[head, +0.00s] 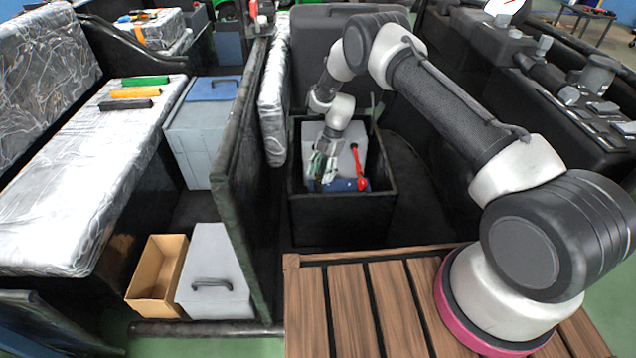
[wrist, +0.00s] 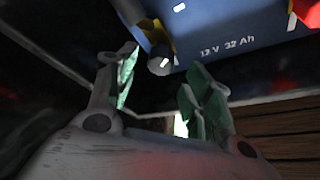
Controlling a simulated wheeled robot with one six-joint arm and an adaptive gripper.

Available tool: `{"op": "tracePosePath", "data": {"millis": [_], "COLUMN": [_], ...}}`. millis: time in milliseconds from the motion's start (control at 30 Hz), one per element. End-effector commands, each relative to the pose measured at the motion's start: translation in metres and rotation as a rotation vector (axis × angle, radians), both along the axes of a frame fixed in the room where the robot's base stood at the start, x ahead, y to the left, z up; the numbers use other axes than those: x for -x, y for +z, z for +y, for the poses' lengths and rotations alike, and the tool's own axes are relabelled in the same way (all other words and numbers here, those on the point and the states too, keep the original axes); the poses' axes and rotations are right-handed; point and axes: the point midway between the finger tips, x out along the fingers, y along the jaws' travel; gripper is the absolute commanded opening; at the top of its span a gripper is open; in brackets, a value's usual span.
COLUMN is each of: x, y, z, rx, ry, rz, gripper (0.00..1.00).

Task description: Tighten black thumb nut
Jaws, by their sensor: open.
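In the wrist view, a dark round thumb nut (wrist: 160,65) sits beside a yellow part (wrist: 154,34) at the edge of a blue battery (wrist: 225,38) marked "12 V 22 Ah". My gripper (wrist: 163,60) has its two green-padded fingers apart, one on each side of the nut in the picture. I cannot tell whether either finger touches it. In the head view, my gripper (head: 323,168) reaches down into a black open box (head: 340,222), over the blue battery (head: 340,186). The nut is hidden there.
A red-handled item (head: 360,172) lies in the box at the battery's right. The box walls stand close around my gripper. A dark partition (head: 240,165) rises to the left, with a grey box (head: 215,275) and an open tan box (head: 157,272) beyond it.

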Motion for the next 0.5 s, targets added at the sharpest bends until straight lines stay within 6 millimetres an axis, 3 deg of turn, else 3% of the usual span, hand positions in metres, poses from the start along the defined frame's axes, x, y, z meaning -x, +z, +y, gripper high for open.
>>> {"op": "tracePosePath", "data": {"millis": [200, 500], "x": [0.009, 0.011], "y": [-0.031, -0.041], "z": [0.009, 0.012], "rx": [0.0, 0.001], "ry": [-0.001, -0.002], "rz": [0.0, 0.001], "gripper": [0.51, 0.51]}}
